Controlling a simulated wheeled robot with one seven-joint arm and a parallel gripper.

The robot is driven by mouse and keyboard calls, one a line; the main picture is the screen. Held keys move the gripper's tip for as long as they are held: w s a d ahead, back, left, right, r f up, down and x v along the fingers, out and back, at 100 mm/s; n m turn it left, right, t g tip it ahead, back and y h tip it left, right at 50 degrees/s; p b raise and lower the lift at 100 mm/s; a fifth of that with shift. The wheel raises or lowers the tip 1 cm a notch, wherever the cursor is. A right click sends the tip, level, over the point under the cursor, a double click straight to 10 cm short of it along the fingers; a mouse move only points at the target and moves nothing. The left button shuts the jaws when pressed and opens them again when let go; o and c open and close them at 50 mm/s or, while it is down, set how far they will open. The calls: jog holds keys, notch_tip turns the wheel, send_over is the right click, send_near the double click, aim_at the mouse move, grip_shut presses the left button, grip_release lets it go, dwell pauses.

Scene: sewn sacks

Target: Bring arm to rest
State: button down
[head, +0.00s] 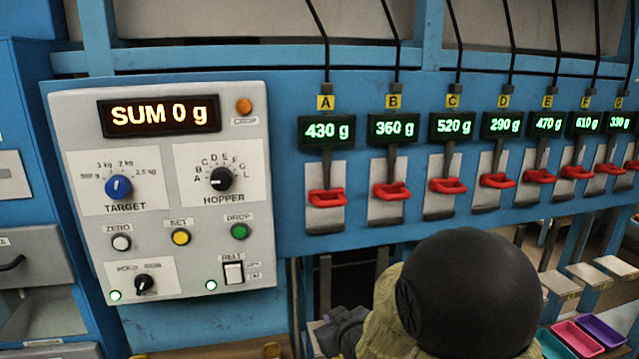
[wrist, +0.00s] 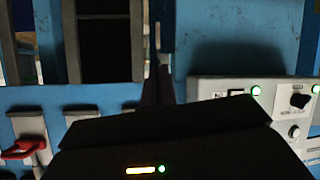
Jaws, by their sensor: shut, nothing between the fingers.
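My arm (head: 465,295) shows as a dark rounded joint with a yellowish sleeve at the bottom of the head view, right of the control panel and below the hopper displays. In the wrist view my gripper (wrist: 163,75) points away from the camera, its narrow dark fingers together and empty. The fingers are dim against the blue frame. They appear apart from the panel. Most of the forearm is hidden behind the dark joint in the head view.
The grey control panel (head: 75,240) reads SUM 0 g, with a blue TARGET knob (head: 119,187) and black HOPPER knob (head: 221,179). Red handles (head: 327,197) line the blue frame under lit weight displays. Purple (head: 600,330) and pink trays (head: 577,338) lie lower right.

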jog(key=s+d+f+m+g+h, duration=0.1)
jog(key=s+d+m+g+h, duration=0.1)
jog(key=s+d, duration=0.4)
jog(key=s+d+f+m+g+h+p, duration=0.1)
jog(key=s+d+m+g, duration=0.3)
jog(key=s, duration=1)
jog(key=d+f+g+h, duration=0.1)
jog(key=d+g, duration=0.1)
jog(key=g, duration=0.1)
jog(key=shift+s+d+f, duration=0.2)
jog(key=shift+d+f, duration=0.1)
jog(key=shift+d, duration=0.1)
